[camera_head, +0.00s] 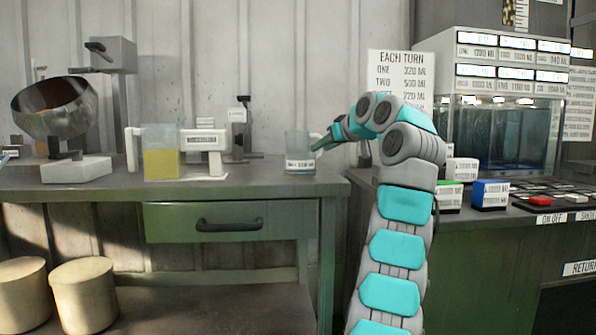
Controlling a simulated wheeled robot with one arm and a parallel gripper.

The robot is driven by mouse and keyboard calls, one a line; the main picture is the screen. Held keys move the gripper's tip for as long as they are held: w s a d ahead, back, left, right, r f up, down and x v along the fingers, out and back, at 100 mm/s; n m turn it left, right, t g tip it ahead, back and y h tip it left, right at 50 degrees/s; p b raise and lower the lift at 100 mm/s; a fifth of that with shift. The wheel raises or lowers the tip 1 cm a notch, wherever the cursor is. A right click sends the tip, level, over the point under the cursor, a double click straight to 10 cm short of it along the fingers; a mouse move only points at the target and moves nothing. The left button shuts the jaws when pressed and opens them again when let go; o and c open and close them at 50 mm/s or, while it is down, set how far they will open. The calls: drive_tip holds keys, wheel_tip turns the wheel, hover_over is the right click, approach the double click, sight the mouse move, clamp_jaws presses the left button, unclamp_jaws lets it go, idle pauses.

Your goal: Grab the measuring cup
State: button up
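A small clear measuring cup (299,148) with a white label stands upright near the right end of the green workbench (250,188). My gripper (318,146) is at the cup's right side, with its tip close to or touching the upper wall. The view is too small to show the gap between its fingers or whether they hold the cup. A larger clear container (162,165) with yellow liquid stands further left on the bench, beside a white labelled device (205,142).
A dark metal drum (55,103) on a white base is at the bench's left. At right are a water tank (505,135), small labelled boxes (489,194) and a button panel (550,196). Bench space before the cup is clear.

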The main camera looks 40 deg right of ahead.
drive_tip(key=x, duration=0.4)
drive_tip(key=shift+w+a+f, duration=0.15)
drive_tip(key=shift+a+f, duration=0.05)
drive_tip(key=shift+f, duration=0.15)
clamp_jaws()
idle(1.0)
